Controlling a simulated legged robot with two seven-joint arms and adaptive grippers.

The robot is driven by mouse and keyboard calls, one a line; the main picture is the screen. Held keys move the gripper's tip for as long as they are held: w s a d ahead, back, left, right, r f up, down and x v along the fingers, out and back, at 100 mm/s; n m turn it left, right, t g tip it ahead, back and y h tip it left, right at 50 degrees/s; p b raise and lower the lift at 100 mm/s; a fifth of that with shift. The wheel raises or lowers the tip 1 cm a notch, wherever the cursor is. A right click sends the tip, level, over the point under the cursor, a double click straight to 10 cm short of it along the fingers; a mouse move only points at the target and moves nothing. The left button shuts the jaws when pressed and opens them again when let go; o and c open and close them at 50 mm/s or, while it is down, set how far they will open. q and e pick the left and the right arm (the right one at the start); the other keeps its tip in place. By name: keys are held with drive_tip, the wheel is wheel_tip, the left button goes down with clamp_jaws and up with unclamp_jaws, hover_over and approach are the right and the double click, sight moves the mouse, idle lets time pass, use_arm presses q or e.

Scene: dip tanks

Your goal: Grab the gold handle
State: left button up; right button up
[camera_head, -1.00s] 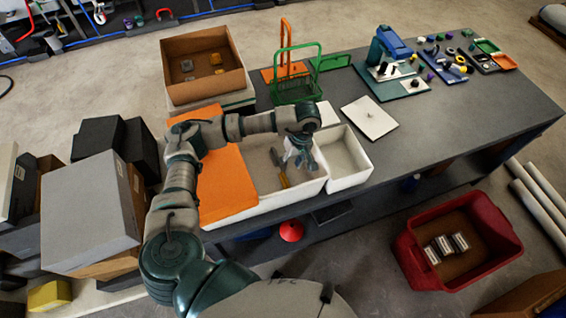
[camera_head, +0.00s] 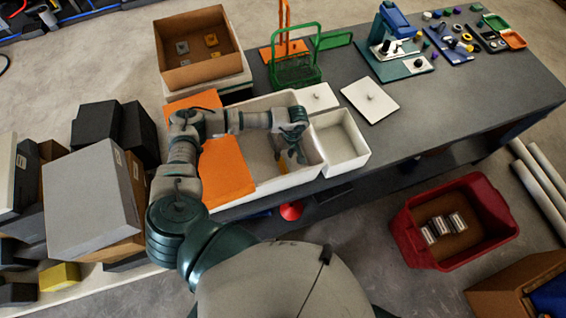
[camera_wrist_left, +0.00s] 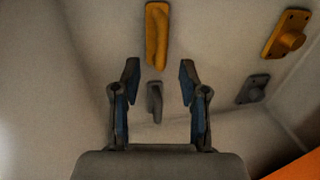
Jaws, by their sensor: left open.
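A gold bar-shaped handle (camera_wrist_left: 157,35) lies inside the large white tank (camera_head: 312,155), just beyond my left fingertips in the wrist view. In the head view a gold piece (camera_head: 282,164) shows beside the gripper. My left gripper (camera_wrist_left: 159,75) is open, its two blue-padded fingers apart with nothing held. A grey handle (camera_wrist_left: 154,102) shows between the fingers, apart from them. Another gold piece (camera_wrist_left: 289,34) with a round knob and a grey one (camera_wrist_left: 252,88) lie to the right near the wall. In the head view my left gripper (camera_head: 291,152) reaches into the tank. My right gripper is out of view.
A smaller white tank (camera_head: 355,165) adjoins on the right. An orange panel (camera_head: 228,175) covers the left part of the large tank.

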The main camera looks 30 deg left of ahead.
sight(282, 160)
use_arm(q)
drive_tip(key=f, duration=0.1)
drive_tip(key=f+p, duration=0.1)
drive_tip(key=f, duration=0.1)
drive_tip(key=s+f+p, duration=0.1)
drive_tip(key=shift+a+f, duration=0.2)
drive_tip(key=shift+a, duration=0.15)
drive_tip(key=shift+w+f, duration=0.1)
drive_tip(key=shift+f, duration=0.2)
clamp_jaws()
